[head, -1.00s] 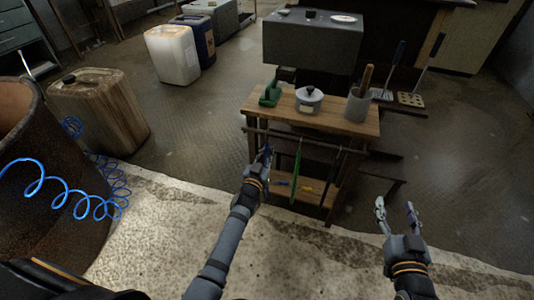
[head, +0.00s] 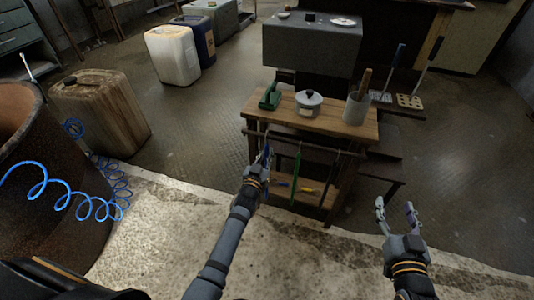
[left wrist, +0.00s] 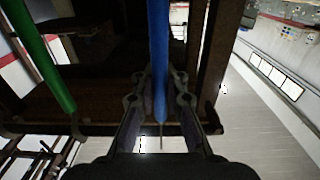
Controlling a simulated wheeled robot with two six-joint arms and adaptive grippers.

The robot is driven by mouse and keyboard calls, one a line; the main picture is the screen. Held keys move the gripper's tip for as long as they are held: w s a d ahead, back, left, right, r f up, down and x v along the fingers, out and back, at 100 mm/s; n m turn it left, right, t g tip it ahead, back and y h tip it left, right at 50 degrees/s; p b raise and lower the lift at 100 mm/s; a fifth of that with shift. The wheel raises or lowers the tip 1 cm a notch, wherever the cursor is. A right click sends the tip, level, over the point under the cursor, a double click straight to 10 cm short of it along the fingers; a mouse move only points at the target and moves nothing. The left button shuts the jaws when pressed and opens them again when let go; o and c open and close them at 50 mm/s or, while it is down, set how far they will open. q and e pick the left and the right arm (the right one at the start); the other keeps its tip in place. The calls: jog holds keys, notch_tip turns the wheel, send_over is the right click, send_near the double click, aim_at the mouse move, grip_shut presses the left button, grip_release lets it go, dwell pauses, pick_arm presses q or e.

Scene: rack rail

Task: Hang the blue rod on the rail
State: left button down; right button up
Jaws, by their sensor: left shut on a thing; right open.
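The blue rod (left wrist: 159,50) is held between the fingers of my left gripper (left wrist: 160,100), which is shut on it. In the head view my left gripper (head: 266,158) is at the left front of the small wooden table, close to the rail (head: 318,146) along its front. In the left wrist view the rod's end, with a thin wire tip, is close to the rail (left wrist: 95,129). I cannot tell whether they touch; the fingers hide part of the rail. My right gripper (head: 396,218) is open and empty, right of the table.
A green rod (head: 297,162) hangs from the rail to the right of my left gripper; it also shows in the left wrist view (left wrist: 42,55). A dark rod (head: 328,185) hangs further right.

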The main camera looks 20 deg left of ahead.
pick_arm(q)
jog(key=shift+r, duration=0.2)
jog(key=shift+s+r+p, duration=0.5)
jog(key=shift+r+p, duration=0.2)
jog(key=shift+p, duration=0.1)
jog(key=shift+s, duration=0.2)
jog(key=shift+s+a+p, duration=0.1)
jog(key=shift+s+p, duration=1.05)
jog(key=shift+s, duration=1.6)
jog(key=shift+s+f, duration=0.1)
jog(key=shift+s, duration=0.5)
